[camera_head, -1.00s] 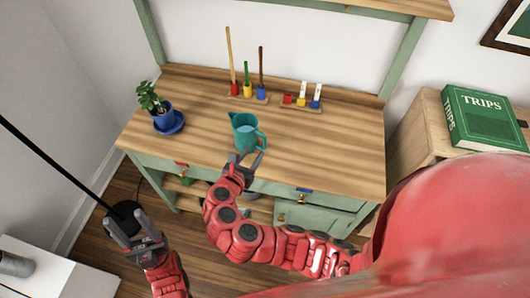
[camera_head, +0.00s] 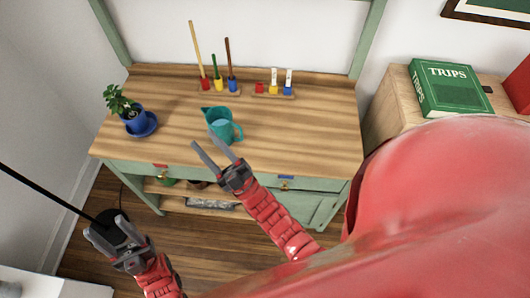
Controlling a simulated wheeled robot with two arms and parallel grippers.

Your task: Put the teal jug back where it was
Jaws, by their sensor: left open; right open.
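The teal jug (camera_head: 219,122) stands upright on the wooden desk top (camera_head: 300,130), near its middle, with its handle to the right. My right gripper (camera_head: 214,155) is open and empty, just in front of the jug at the desk's front edge. Its fingers point up toward the jug, and a gap shows between them and the jug. My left gripper (camera_head: 115,240) is open and empty, low at the left, away from the desk top.
A potted plant in a blue pot (camera_head: 134,120) stands on the desk's left. Peg stands with coloured blocks (camera_head: 219,86) (camera_head: 273,90) are at the back. A green book (camera_head: 450,88) lies on the side cabinet. A black pole rises near my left gripper.

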